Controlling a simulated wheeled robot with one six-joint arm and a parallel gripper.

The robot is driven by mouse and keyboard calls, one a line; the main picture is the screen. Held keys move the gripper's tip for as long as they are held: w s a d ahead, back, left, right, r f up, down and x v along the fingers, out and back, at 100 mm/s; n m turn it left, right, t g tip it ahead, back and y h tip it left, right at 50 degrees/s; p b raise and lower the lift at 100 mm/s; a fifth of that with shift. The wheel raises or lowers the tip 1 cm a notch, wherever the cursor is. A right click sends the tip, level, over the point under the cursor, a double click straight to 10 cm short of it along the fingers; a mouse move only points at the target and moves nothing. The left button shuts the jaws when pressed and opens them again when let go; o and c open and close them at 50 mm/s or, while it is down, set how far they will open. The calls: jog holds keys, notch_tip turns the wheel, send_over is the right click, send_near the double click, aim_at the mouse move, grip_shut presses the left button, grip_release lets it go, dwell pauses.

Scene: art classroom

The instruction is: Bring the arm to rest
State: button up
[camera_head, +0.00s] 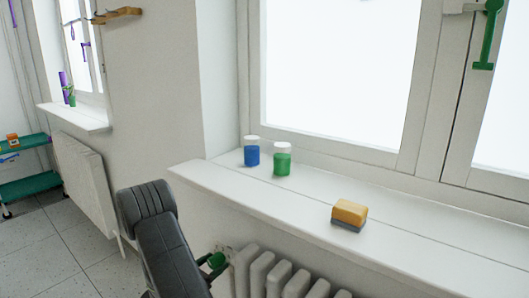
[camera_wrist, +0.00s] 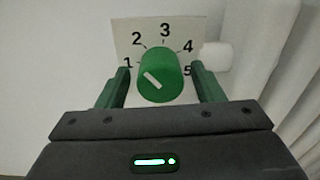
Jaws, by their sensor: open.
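My arm is folded downward below the windowsill in the head view, and my gripper there is mostly hidden behind my arm. In the wrist view my gripper (camera_wrist: 153,82) is open, its two green fingers apart on either side of a green radiator knob (camera_wrist: 160,78). The knob has a white pointer mark aimed toward the upper left, near the 1 on a dial plate (camera_wrist: 150,30) numbered 1 to 5. I cannot tell whether the fingers touch the knob. In the head view a green part of the knob area shows beside the radiator (camera_head: 262,275).
The white windowsill (camera_head: 400,235) carries a blue paint jar (camera_head: 252,154), a green paint jar (camera_head: 282,162) and a yellow and grey sponge (camera_head: 349,214). A second radiator (camera_head: 82,180) and a green shelf cart (camera_head: 30,186) stand at the left. The tiled floor (camera_head: 70,245) between is clear.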

jog(key=n+p, duration=0.3)
jog(key=shift+r, duration=0.2)
jog(key=shift+f+n+p, duration=0.15)
jog(key=shift+n+p, duration=1.1)
jog(key=shift+n, duration=0.05)
